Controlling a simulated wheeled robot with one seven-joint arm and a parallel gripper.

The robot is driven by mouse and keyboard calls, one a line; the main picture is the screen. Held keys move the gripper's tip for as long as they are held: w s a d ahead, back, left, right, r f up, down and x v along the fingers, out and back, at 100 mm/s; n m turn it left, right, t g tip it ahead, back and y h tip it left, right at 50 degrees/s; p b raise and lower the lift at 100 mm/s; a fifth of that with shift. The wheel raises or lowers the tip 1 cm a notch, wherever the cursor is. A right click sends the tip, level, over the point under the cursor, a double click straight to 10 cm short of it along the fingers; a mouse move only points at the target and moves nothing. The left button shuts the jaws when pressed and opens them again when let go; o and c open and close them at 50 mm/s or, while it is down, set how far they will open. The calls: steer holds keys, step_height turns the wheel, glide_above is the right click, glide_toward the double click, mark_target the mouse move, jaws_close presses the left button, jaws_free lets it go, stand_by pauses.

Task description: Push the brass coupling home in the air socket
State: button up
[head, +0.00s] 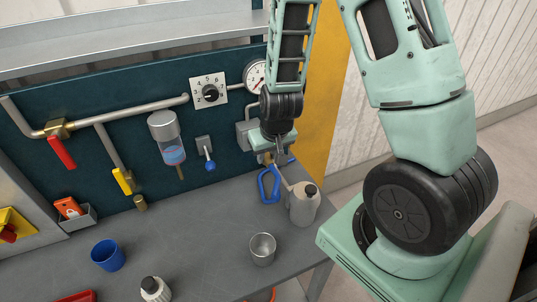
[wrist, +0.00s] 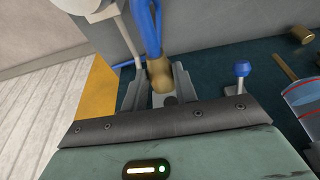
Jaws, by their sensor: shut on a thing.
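My gripper (head: 270,157) is in front of the right part of the dark panel, shut on the brass coupling (head: 265,159). In the wrist view the coupling (wrist: 160,74) sits between the two grey fingers of my gripper (wrist: 158,88). A blue hose (head: 268,186) hangs in a loop below the gripper; in the wrist view the hose (wrist: 148,32) runs from the coupling to the top edge. I cannot make out the air socket: the gripper and wrist cover that spot. Whether the coupling touches it cannot be told.
A beige jug (head: 304,205) stands on the bench just below and right of the gripper. A blue-tipped toggle (head: 210,164) and a filter bowl (head: 168,140) are left of it. A metal cup (head: 262,248) and blue cup (head: 108,255) stand on the bench (head: 205,235).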

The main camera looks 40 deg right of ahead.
steer(key=shift+w+d+p, duration=0.2)
steer(key=shift+w, duration=0.6)
steer(key=shift+w+d+p, duration=0.25)
steer(key=shift+w, duration=0.55)
steer(key=shift+w+d+p, duration=0.2)
steer(key=shift+w, duration=0.6)
steer(key=shift+w+d, duration=0.15)
steer(key=shift+w, duration=0.35)
steer(key=o, duration=1)
steer(key=shift+r, duration=0.1)
steer(key=p+v, duration=0.1)
steer(key=v, duration=1.6)
steer(key=shift+p, duration=0.3)
steer(key=shift+s+r, duration=0.1)
